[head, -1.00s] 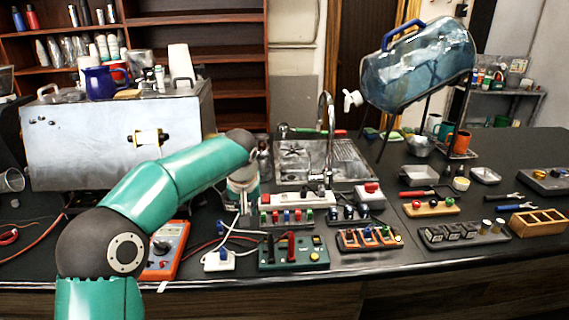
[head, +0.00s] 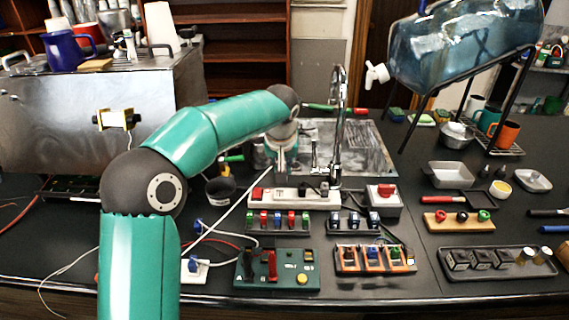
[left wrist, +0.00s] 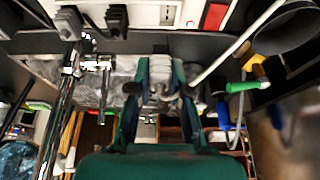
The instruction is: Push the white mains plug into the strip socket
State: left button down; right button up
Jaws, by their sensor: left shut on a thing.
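The white power strip (head: 312,204) lies behind the row of small coloured blocks, with a red switch at its left end and black plugs towards its right. It also shows at the top of the left wrist view (left wrist: 152,14). My left gripper (head: 281,172) points down above the strip's left part. In the left wrist view its fingers (left wrist: 161,88) are shut on a pale plug (left wrist: 160,70). A white cord (head: 237,200) runs up to the gripper. Whether the plug touches a socket is unclear. My right gripper is out of view.
A sink with a tall chrome tap (head: 340,125) stands just behind the strip. A green panel (head: 277,268) and an orange-framed rack (head: 374,258) lie in front.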

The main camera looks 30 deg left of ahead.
aim_at(280, 191)
pick_arm(q)
jog(key=shift+s+a+f, duration=0.2)
jog(key=shift+a+f, duration=0.05)
jog(key=shift+f, duration=0.35)
notch_tip(280, 191, down, 3)
jog(key=b, duration=0.2)
jog(key=shift+w+r+b, duration=0.1)
jog(key=shift+r+b, duration=0.1)
jog(key=shift+b, duration=0.15)
jog(key=shift+a+f+b, duration=0.1)
jog(key=shift+f+b, duration=0.55)
jog(key=shift+f, duration=0.1)
jog(key=shift+r, duration=0.15)
jog(key=shift+s, duration=0.25)
jog(key=shift+f+b, duration=0.5)
jog(key=shift+f, duration=0.25)
dwell(0.6)
jog(key=c, duration=1)
grip_release()
